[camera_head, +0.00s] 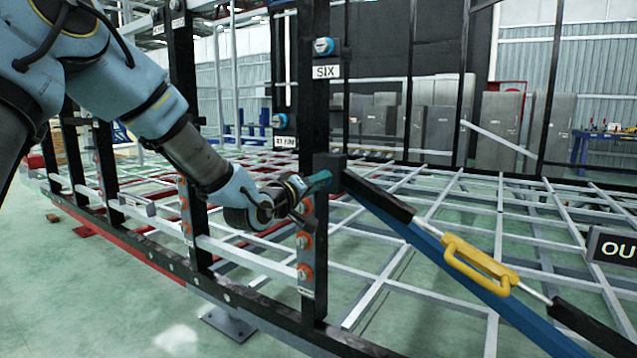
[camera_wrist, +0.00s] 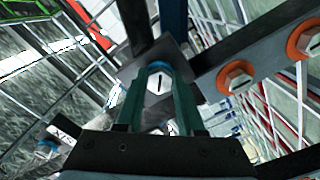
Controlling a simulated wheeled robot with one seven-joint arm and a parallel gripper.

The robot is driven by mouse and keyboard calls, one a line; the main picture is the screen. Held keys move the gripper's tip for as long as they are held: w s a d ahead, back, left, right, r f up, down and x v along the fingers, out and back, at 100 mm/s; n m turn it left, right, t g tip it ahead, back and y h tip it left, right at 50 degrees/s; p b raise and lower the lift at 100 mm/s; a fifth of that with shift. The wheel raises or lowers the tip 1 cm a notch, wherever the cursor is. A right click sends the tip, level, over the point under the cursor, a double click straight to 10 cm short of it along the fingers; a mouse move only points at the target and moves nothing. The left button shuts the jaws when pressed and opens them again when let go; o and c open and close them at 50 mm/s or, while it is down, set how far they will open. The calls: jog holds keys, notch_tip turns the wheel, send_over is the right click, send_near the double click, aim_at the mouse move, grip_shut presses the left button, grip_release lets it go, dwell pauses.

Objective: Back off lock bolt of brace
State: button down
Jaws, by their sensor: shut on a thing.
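The brace (camera_head: 455,265) is a blue diagonal bar with black end pieces, a thin rod and a yellow handle (camera_head: 480,263). Its upper end meets a black block (camera_head: 330,164) on the dark upright post. My gripper (camera_head: 320,182) reaches in from the left, its green fingers at this block. In the wrist view, my gripper (camera_wrist: 158,72) is shut on a pale bolt head (camera_wrist: 159,83) with a blue collar and a dark slot mark, the lock bolt by its place. In the head view my fingers and the block hide this bolt.
Orange-collared bolts (camera_head: 304,272) line a plate on the post just below my gripper; they also show in the wrist view (camera_wrist: 236,77). Pale frame bars (camera_head: 400,262) spread behind the post.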

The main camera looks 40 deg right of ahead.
jog(key=shift+d+r, duration=0.1)
jog(key=c, duration=0.5)
grip_release()
jog(key=v, duration=1.1)
jog(key=shift+b, duration=0.3)
